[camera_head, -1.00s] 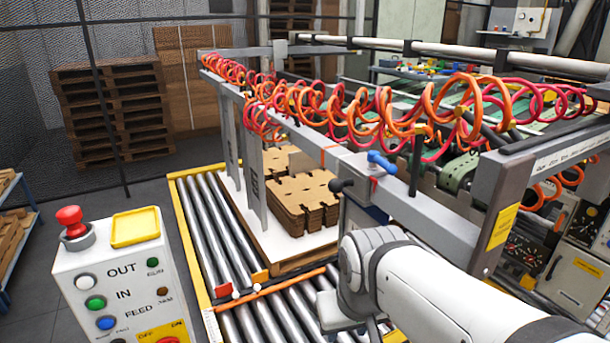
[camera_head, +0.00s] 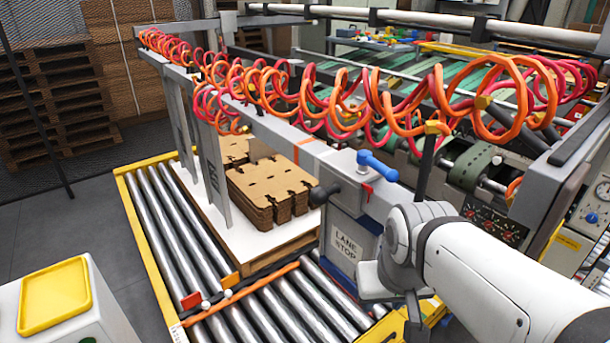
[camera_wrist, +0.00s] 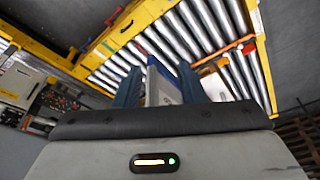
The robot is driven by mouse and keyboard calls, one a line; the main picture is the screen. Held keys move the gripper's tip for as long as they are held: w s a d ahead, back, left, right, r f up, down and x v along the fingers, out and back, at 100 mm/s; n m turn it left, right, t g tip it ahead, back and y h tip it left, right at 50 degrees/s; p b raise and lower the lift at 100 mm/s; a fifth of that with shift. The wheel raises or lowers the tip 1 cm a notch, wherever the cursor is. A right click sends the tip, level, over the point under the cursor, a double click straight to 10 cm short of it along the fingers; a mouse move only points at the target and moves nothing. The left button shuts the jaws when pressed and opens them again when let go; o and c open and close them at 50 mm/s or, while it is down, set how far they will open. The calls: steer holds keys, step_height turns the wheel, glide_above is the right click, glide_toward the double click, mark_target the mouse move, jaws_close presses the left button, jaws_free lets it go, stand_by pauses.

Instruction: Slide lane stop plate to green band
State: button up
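The lane stop plate (camera_head: 345,243) hangs below the grey rail (camera_head: 270,134), upright, with a "LANE STOP" label. In the wrist view, a white and blue panel (camera_wrist: 163,84), seemingly this plate, shows between the blue fingers of my gripper (camera_wrist: 160,72). The fingers stand apart; I cannot tell whether they touch it. In the head view, my wrist is right of the plate and the fingertips are hidden. An orange-red mark (camera_head: 309,155) lies on the rail; I cannot make out a green band.
Stacked cardboard blanks (camera_head: 268,190) stand on a white-topped pallet (camera_head: 225,240) left of the plate. Metal rollers (camera_head: 165,235) with a yellow frame lie below. Coiled orange and red hoses (camera_head: 340,100) hang along the rail.

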steer(key=shift+o, duration=0.4)
steer(key=shift+o, duration=0.8)
steer(key=shift+f, duration=0.2)
steer(key=shift+o, duration=1.1)
steer(key=n+h+b, duration=0.1)
steer(key=n, duration=0.1)
steer(key=w+d+f+n+g+h+b, duration=0.1)
steer(key=n, duration=0.2)
steer(key=f+n+h+b, duration=0.1)
steer(key=n+b, duration=0.1)
steer(key=shift+w+d+f+n, duration=0.15)
steer(key=shift+n, duration=0.15)
steer(key=n+t+h+b, duration=0.9)
steer(key=n+t+h, duration=0.15)
steer(key=n, duration=1.15)
glide_toward(313, 200)
steer(key=x, duration=0.3)
steer(key=shift+y, duration=0.35)
steer(key=x, duration=0.7)
steer(key=shift+w+d+r, duration=0.15)
steer(key=shift+d+r, duration=0.05)
steer(key=shift+d, duration=0.05)
steer(key=shift+c, duration=0.4)
